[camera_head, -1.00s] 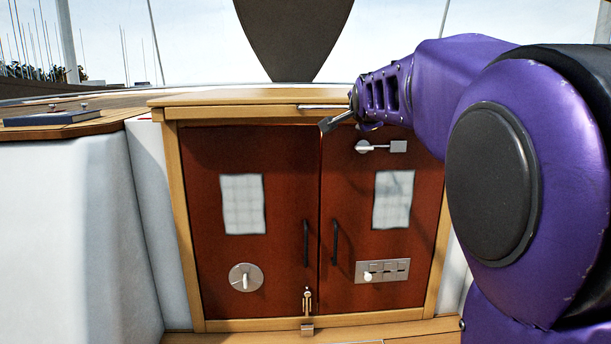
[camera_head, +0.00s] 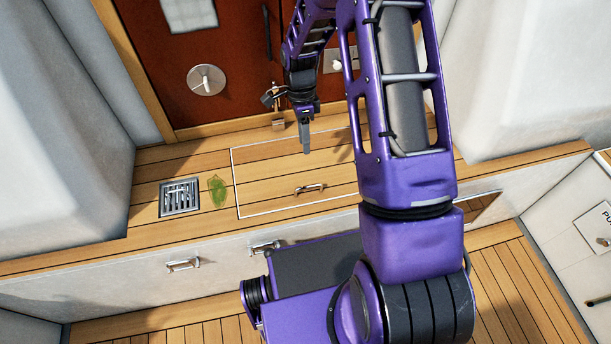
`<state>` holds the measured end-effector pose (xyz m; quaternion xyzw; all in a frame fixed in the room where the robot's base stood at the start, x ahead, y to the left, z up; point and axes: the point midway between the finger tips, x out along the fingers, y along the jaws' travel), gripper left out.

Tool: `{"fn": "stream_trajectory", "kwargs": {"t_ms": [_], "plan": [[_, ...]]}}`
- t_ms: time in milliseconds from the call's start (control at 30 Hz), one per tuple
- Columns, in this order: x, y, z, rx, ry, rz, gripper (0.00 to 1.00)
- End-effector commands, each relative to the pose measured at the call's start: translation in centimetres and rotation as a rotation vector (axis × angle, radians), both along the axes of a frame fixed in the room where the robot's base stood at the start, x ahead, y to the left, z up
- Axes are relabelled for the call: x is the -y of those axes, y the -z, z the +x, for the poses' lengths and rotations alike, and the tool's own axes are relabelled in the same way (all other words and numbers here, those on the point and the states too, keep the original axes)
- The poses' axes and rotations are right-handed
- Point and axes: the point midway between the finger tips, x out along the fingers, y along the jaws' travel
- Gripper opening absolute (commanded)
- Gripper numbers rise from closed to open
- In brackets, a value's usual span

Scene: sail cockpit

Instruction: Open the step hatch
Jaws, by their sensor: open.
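The step hatch (camera_head: 265,198) is a wooden panel with a pale outline, set flush in the planked step in front of the red doors. It looks closed. Its small metal handle (camera_head: 310,188) lies near the hatch's front edge. My gripper (camera_head: 306,148) is open and empty, pointing down over the back part of the hatch, behind the handle and apart from it. The gap between its fingers is hard to see from here. My arm hides the right part of the hatch.
A metal grate (camera_head: 180,198) and a green leaf-like scrap (camera_head: 217,190) lie left of the hatch. Red doors (camera_head: 190,45) stand behind, with a latch (camera_head: 277,118) at their foot. Metal handles (camera_head: 183,265) are on the step's front face. White walls flank both sides.

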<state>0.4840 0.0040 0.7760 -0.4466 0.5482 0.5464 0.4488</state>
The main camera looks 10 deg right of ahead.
Motion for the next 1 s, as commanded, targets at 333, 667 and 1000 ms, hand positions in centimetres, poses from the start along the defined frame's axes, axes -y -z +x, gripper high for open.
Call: {"fn": "stream_trajectory", "kwargs": {"t_ms": [333, 667, 1000], "plan": [[0.0, 7.7, -1.6, -0.002, 0.0, 0.001, 0.42], [-0.1, 13.5, -2.6, 0.001, -0.001, 0.001, 0.42], [-0.1, 15.1, -2.9, 0.004, 0.0, 0.001, 0.42]]}}
